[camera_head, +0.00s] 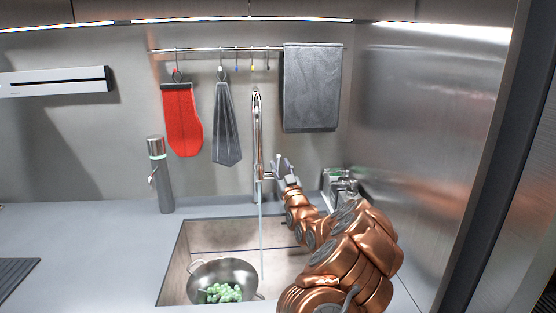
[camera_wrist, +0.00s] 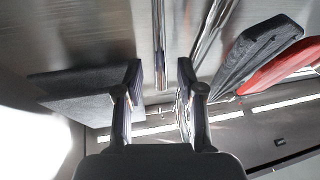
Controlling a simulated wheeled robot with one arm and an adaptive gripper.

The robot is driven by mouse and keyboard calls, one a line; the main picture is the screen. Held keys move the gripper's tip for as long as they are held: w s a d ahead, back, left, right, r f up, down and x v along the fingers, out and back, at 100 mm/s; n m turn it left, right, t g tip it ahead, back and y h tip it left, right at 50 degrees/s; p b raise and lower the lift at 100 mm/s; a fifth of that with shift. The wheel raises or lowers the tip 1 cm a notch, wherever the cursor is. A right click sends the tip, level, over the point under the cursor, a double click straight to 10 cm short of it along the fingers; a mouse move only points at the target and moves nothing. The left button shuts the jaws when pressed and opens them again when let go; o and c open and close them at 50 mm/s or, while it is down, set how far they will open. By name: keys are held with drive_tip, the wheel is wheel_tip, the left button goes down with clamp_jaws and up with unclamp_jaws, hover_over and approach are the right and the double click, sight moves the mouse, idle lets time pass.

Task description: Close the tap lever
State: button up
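The chrome tap (camera_head: 257,130) stands behind the sink, and a thin stream of water (camera_head: 261,230) falls from it. My gripper (camera_head: 282,163) is just right of the tap body, at about the height of its side lever, which is mostly hidden by the gripper. In the wrist view my gripper (camera_wrist: 160,80) is open, its two dark fingers apart. A slim metal rod (camera_wrist: 158,40), which looks like the lever, shows between the fingers; I cannot tell whether they touch it. The shiny tap pipe (camera_wrist: 208,40) is right of it.
The sink (camera_head: 205,240) holds a metal colander (camera_head: 231,271) with green grapes (camera_head: 223,293). A grey dispenser (camera_head: 160,180) stands left. A red mitt (camera_head: 182,120), grey cloth (camera_head: 226,125) and grey towel (camera_head: 311,90) hang from a rail behind. A steel wall (camera_head: 430,130) is close on the right.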

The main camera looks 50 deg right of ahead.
drive_tip(key=shift+p+x, duration=0.35)
drive_tip(key=shift+x, duration=1.15)
clamp_jaws()
